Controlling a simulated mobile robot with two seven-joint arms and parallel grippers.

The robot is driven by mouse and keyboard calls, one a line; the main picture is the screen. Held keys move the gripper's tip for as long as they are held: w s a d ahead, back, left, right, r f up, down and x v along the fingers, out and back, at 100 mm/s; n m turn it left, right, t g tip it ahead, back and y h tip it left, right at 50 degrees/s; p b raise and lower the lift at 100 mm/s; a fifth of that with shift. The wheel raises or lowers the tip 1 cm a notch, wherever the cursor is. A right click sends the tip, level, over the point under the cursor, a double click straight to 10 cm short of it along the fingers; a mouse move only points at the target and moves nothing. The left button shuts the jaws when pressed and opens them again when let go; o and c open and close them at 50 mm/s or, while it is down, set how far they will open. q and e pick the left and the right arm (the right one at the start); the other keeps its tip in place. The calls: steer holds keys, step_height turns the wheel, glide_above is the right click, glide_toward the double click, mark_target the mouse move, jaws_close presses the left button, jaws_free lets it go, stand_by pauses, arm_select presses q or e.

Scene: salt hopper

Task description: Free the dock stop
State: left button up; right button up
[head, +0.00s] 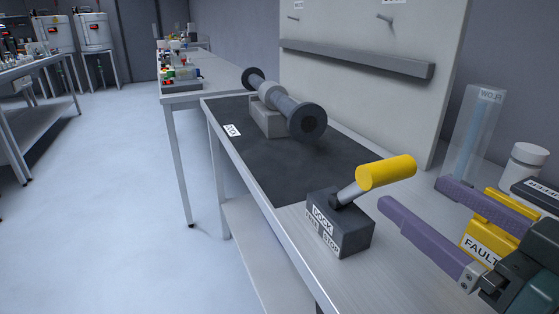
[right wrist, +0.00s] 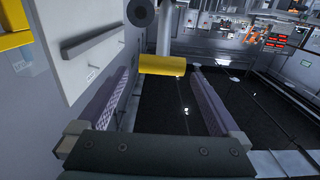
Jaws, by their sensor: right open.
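The dock stop is a dark block (head: 340,228) on the bench, labelled DOCK, with STOP at the right of its front; the other small label is hard to read. Its lever (head: 347,193) leans up and to the right and ends in a yellow cylindrical handle (head: 385,172). My right gripper (head: 416,195) is open and empty, its purple fingers pointing toward the handle from the right. In the right wrist view the yellow handle (right wrist: 162,65) lies ahead, across the gap near the fingertips (right wrist: 159,76). Contact cannot be told. My left gripper is out of view.
A grey flanged pipe piece (head: 285,105) rests on a block on the dark mat (head: 255,160). An upright panel (head: 355,110) rises behind.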

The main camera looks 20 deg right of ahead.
steer(key=shift+w+a, duration=0.1)
steer(key=shift+w, duration=0.35)
steer(key=w, duration=0.5)
steer(key=w+a, duration=0.1)
steer(key=w, duration=0.2)
steer(key=shift+w, duration=0.3)
jaws_close()
